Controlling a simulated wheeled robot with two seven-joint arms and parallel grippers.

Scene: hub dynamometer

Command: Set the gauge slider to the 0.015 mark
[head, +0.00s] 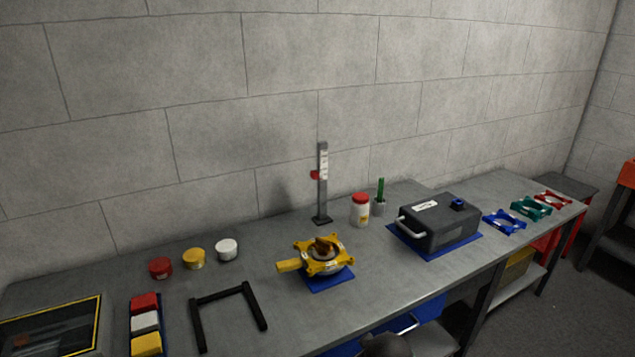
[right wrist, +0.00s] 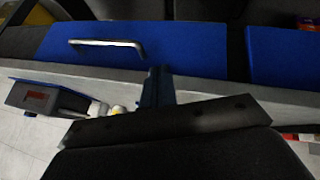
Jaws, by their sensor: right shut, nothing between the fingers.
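The gauge (head: 322,187) is a grey upright post on a dark foot, standing at the back of the bench near the wall in the head view. White labels run down its face, too small to read. The red slider (head: 314,175) sits on the left side of the post, a little below its upper third; I cannot tell which mark it is at. My right gripper (right wrist: 157,88) is shut and empty in the right wrist view, in front of a blue drawer front and apart from the gauge. My left gripper is not in view.
A yellow hub fixture (head: 325,262) stands in front of the gauge. A white bottle with red lid (head: 360,210) and a cup with a green stick (head: 379,205) are right of it. A dark box (head: 437,222) stands further right. A drawer handle (right wrist: 107,43) sticks out.

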